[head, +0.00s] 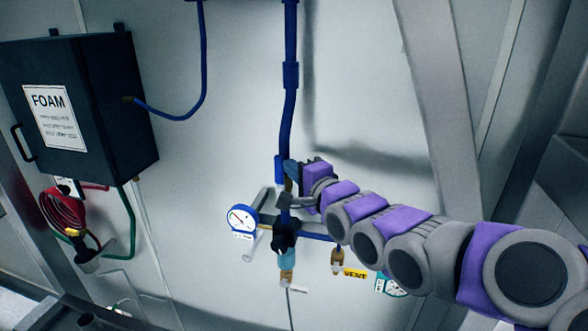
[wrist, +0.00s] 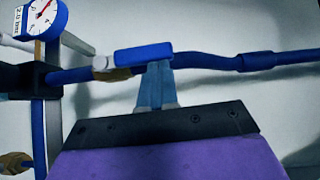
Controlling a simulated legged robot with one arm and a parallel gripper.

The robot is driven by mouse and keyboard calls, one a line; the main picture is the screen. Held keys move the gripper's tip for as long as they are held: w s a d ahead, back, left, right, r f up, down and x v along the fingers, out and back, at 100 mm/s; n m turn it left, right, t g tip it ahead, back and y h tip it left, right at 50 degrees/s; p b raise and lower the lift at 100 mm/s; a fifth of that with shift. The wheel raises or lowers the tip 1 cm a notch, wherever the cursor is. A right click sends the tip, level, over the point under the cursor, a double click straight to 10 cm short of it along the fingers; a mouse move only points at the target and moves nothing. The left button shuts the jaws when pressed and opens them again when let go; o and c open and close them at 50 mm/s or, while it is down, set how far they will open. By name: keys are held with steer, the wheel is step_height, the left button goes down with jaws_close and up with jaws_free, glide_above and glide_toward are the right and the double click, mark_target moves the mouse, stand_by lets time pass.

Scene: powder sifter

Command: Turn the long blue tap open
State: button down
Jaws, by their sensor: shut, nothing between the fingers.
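The long blue tap (wrist: 145,54) is a blue handle lying roughly along the blue pipe, beside a brass fitting. In the head view the tap (head: 279,169) stands upright at the lower part of the vertical pipe, partly hidden by my gripper (head: 290,172). In the wrist view my gripper (wrist: 155,72) has its bluish fingers together, with their tips at the handle's lower edge. The fingers hold nothing; I cannot tell whether the tips touch the handle.
A round gauge (head: 241,219) and a clear blue filter (head: 287,257) sit below the tap. A yellow VENT tag (head: 355,273) hangs to the right. A dark FOAM box (head: 80,105) and coiled red hose (head: 62,213) are at left.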

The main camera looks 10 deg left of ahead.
steer(key=b+v, duration=0.2)
steer(key=v, duration=0.5)
steer(key=s+d+f+n+g+h+b, duration=0.2)
steer(key=s+d+f+h+b, duration=0.15)
steer(key=f, duration=0.65)
steer(key=s+d+f+n+g+h+b, duration=0.2)
steer(key=s+d+f+b, duration=0.2)
steer(key=f, duration=0.5)
steer(key=s+d+f+n+g+h+b, duration=0.2)
steer(key=s+d+f+h+b, duration=0.15)
steer(key=f, duration=0.65)
steer(key=s+d+f+n+g+h+b, duration=0.1)
steer(key=s+d+f+g+b, duration=0.3)
steer(key=s+f, duration=0.4)
steer(key=s+d+f+n+g+h+b, duration=0.2)
steer(key=s+d+f+g+b, duration=0.2)
steer(key=s, duration=1.2)
steer(key=d+f+b, duration=0.2)
steer(key=d+f, duration=0.1)
steer(key=f, duration=0.1)
steer(key=shift+f+g+b, duration=0.15)
steer(key=shift+g+b, duration=0.15)
steer(key=shift+g, duration=0.1)
